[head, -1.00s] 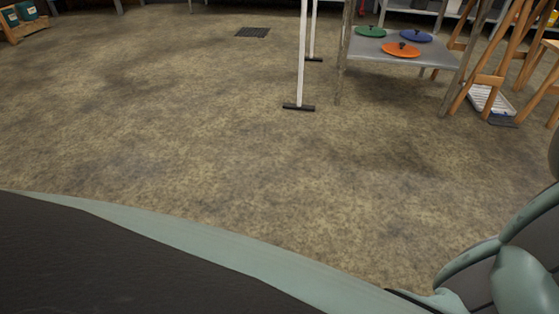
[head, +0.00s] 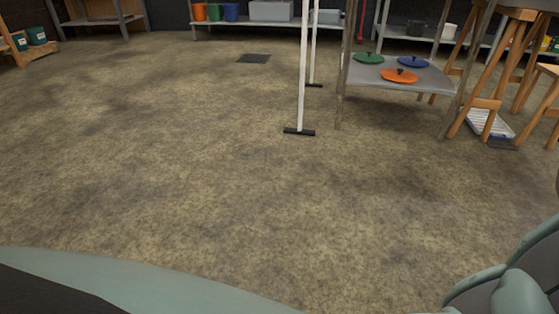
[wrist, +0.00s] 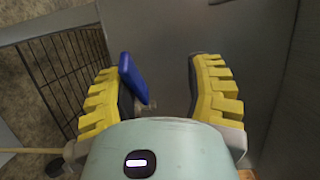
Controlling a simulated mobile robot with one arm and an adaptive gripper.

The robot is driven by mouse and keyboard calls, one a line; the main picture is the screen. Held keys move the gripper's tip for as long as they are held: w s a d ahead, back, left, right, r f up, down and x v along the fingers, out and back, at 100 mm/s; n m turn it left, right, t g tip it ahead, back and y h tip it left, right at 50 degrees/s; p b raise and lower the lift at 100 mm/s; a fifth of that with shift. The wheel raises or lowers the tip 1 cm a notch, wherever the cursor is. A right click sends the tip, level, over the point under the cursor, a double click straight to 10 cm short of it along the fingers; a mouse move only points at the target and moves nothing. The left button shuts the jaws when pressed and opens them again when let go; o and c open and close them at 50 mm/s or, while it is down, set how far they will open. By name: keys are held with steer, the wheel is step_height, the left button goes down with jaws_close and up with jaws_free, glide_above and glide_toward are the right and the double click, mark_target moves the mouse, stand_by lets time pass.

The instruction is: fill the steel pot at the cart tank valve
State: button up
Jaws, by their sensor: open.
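My gripper (wrist: 158,78) shows in the wrist view with its two yellow ridged fingers wide apart. A flat blue piece (wrist: 132,77), like a handle, lies between the fingers, close beside the left one. A small metal part (wrist: 149,103) shows by its lower end. It looks like a valve, but I cannot tell for sure. A smooth grey surface (wrist: 240,20) fills the view behind and to the right. I cannot make out the steel pot in either view. The gripper is not seen in the head view.
A black wire rack (wrist: 58,70) stands left of the gripper. In the head view, a table's lower shelf (head: 395,75) holds green, blue and orange lids. A white stand (head: 302,80) is left of it. Wooden stools (head: 490,70) stand right. The middle floor (head: 200,160) is clear.

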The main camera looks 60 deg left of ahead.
steer(key=o, duration=0.5)
steer(key=r, duration=0.5)
steer(key=shift+s+r, duration=0.15)
steer(key=shift+s, duration=0.15)
steer(key=shift+w+r, duration=0.35)
steer(key=shift+r, duration=0.25)
steer(key=shift+w+r, duration=0.35)
steer(key=shift+r, duration=0.25)
steer(key=c, duration=0.5)
steer(key=shift+r, duration=0.15)
steer(key=shift+s, duration=0.35)
